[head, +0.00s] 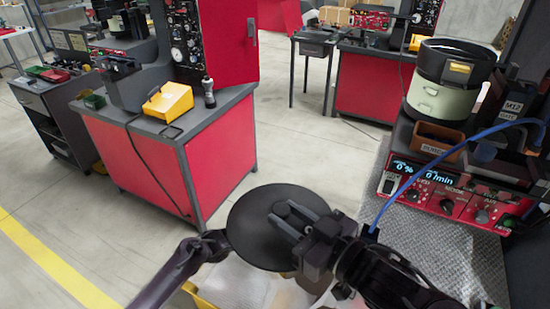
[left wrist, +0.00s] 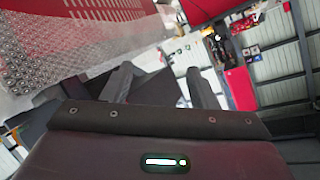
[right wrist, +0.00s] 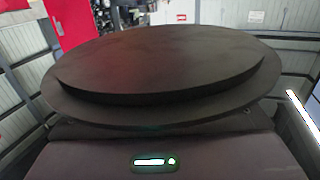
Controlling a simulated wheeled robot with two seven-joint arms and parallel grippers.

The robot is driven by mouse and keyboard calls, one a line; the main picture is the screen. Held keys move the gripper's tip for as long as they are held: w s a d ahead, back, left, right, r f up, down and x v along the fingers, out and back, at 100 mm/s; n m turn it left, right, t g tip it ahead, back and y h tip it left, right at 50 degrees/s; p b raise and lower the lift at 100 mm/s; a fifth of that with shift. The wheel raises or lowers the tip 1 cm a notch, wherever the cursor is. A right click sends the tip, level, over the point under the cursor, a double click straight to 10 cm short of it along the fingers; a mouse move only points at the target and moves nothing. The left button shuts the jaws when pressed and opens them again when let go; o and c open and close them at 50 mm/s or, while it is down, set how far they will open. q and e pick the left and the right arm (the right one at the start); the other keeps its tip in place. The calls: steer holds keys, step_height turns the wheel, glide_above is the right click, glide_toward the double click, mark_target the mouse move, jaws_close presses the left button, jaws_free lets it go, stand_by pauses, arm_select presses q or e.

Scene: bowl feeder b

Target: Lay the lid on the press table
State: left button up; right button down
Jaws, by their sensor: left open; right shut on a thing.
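The lid (head: 262,245) is a dark round disc with a small knob, held in the air at the lower middle of the head view. My right gripper (head: 287,220) is shut on its knob. The lid fills much of the right wrist view (right wrist: 160,65), its broad underside towards the camera. My left gripper (left wrist: 162,88) is open, with nothing between its fingers. In the head view my left arm ends beside the lid's left edge. I cannot tell for sure which surface is the press table; a diamond-plate table top (head: 425,238) lies at the right.
On the right table stand a green-and-black bowl feeder (head: 442,85), a brown bin (head: 438,138) and a red control box (head: 440,190); a blue cable hangs there. A red bench (head: 215,155) with a yellow box (head: 168,102) stands at left. Open floor lies between.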

arm_select(q)
steer(key=d+r+m+g+h, duration=0.2)
steer(key=d+r+m, duration=0.2)
steer(key=r, duration=0.6)
steer(key=d+r+m+g+h, duration=0.15)
steer(key=d+r+m, duration=0.35)
steer(key=r, duration=0.5)
steer(key=s+d+r+m+g, duration=0.3)
steer(key=s+r+m, duration=0.15)
steer(key=r, duration=0.25)
steer(key=s+d+r+m+g, duration=0.3)
steer(key=r+m, duration=0.3)
steer(key=m+t+y, duration=0.1)
steer(key=m+y, duration=0.9)
steer(key=y, duration=0.3)
glide_toward(282, 209)
steer(key=f, duration=0.6)
steer(key=d+f, duration=0.1)
steer(key=f, duration=0.2)
steer(key=shift+w+f, duration=0.25)
steer(key=shift+f, duration=0.15)
